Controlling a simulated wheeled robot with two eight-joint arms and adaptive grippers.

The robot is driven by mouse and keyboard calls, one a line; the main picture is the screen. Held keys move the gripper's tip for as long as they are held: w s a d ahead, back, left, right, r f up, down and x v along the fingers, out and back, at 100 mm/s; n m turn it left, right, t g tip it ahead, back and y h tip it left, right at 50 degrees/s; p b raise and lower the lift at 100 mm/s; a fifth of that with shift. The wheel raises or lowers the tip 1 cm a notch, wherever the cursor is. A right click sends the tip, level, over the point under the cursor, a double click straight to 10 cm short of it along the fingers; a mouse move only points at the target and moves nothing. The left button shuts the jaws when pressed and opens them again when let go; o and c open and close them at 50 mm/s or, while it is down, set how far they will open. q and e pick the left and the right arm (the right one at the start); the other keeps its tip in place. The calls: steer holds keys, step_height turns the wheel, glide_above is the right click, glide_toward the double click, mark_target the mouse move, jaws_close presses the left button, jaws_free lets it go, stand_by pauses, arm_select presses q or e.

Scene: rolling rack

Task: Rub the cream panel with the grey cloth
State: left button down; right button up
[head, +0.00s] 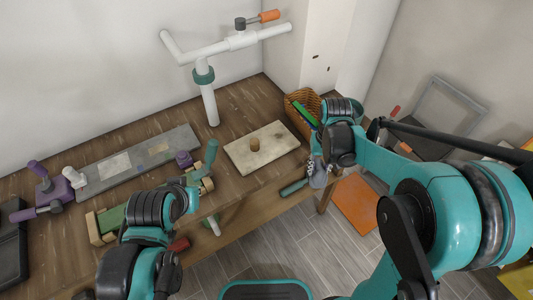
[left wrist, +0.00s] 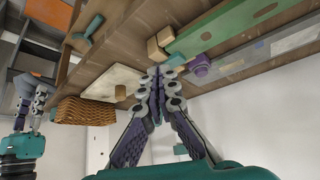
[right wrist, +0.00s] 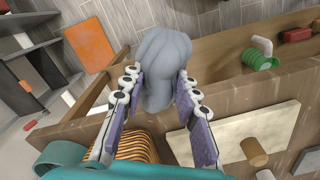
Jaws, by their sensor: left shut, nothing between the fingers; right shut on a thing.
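The cream panel (head: 238,152) lies flat on the wooden bench, with a round wooden knob (head: 254,145) standing on it. It also shows in the right wrist view (right wrist: 252,128) and the left wrist view (left wrist: 108,80). My right gripper (right wrist: 157,82) is shut on the grey cloth (right wrist: 165,55), which is bunched between its fingers. In the head view the cloth (head: 319,178) is right of the panel, near the bench's front edge and apart from the panel. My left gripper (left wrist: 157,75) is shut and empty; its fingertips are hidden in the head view.
A wicker basket (head: 297,99) stands right of the panel. A white pipe stand (head: 208,103) rises behind it. A green board (left wrist: 218,28) with wooden blocks and a long grey plate (head: 138,165) lie to the left.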

mark_target(226, 145)
arm_select(q)
steer(key=shift+w, duration=0.15)
arm_select(e)
steer(key=shift+w, duration=0.15)
